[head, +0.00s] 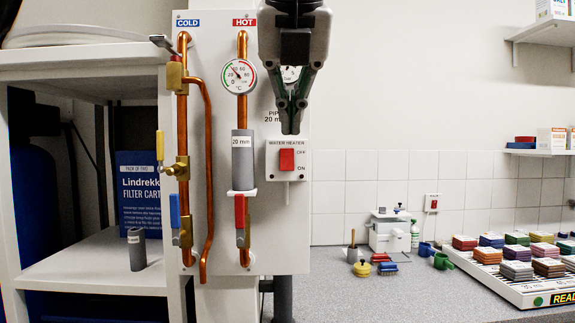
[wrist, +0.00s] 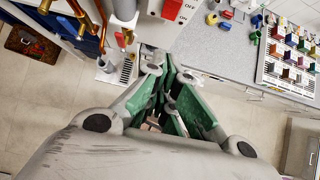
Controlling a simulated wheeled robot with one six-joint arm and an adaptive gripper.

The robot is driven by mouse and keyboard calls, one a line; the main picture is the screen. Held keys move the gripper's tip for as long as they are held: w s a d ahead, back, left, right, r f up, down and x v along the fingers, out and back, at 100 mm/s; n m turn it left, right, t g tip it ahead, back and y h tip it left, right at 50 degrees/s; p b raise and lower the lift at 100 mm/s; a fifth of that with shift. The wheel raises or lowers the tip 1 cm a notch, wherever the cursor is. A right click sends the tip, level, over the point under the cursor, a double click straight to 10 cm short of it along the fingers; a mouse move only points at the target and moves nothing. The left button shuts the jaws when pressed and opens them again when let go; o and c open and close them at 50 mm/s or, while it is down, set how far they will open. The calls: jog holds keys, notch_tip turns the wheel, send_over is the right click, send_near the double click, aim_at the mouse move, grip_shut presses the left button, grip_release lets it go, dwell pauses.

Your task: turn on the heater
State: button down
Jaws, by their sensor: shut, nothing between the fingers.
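The water heater switch is a red rocker (head: 287,160) on a white box marked WATER HEATER, with OFF above and ON below. It is mounted on the white panel (head: 270,220), and I cannot tell which way the rocker is tipped. The rocker also shows at the top of the wrist view (wrist: 172,9). My gripper (head: 291,131) points down with its green-padded fingers together and empty. In the head view its tips appear just above the switch box, covering part of the panel behind. In the wrist view the fingers (wrist: 165,62) appear below the box, apart from the rocker.
Copper COLD and HOT pipes (head: 243,115) run down the panel, with a dial gauge (head: 239,76), a grey sleeve (head: 242,160), a blue valve handle (head: 175,211) and a red one (head: 240,211). A counter (head: 400,295) with colored stacks lies right. Shelving (head: 95,270) stands left.

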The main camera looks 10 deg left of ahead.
aim_at(288, 156)
jog(key=x, duration=0.4)
jog(key=w+r+x, duration=0.1)
jog(key=x, duration=0.7)
jog(key=shift+w+a, duration=0.25)
jog(key=shift+w, duration=0.15)
jog(key=shift+w+a, duration=0.1)
jog(key=shift+w, duration=0.35)
jog(key=shift+w+f, duration=0.15)
jog(key=shift+w, duration=0.15)
jog(key=shift+a, duration=0.1)
jog(key=shift+r, duration=0.9)
